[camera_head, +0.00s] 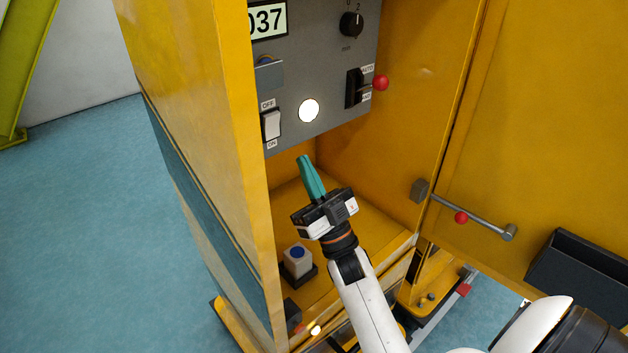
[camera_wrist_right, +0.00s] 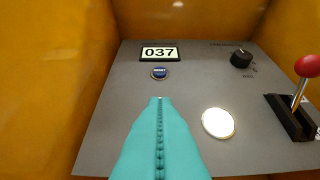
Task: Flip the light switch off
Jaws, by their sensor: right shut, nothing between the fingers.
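The light switch is a white rocker (camera_head: 271,125) on the grey control panel (camera_head: 325,60), with an OFF label above it and an ON label below. A round white lamp (camera_head: 309,110) to its right looks bright; it also shows in the right wrist view (camera_wrist_right: 218,123). My right gripper (camera_head: 304,159) has teal fingers, shut and empty, below the panel and a little right of the switch. In the right wrist view its fingers (camera_wrist_right: 160,100) point at the panel. The switch cannot be made out there. My left gripper is not in view.
A lever with a red knob (camera_head: 380,82) and a black dial (camera_head: 351,24) are on the panel's right. The yellow cabinet's left wall (camera_head: 200,120) stands close to the switch. A blue-button box (camera_head: 298,260) sits on the cabinet floor. The open door has a handle (camera_head: 475,218).

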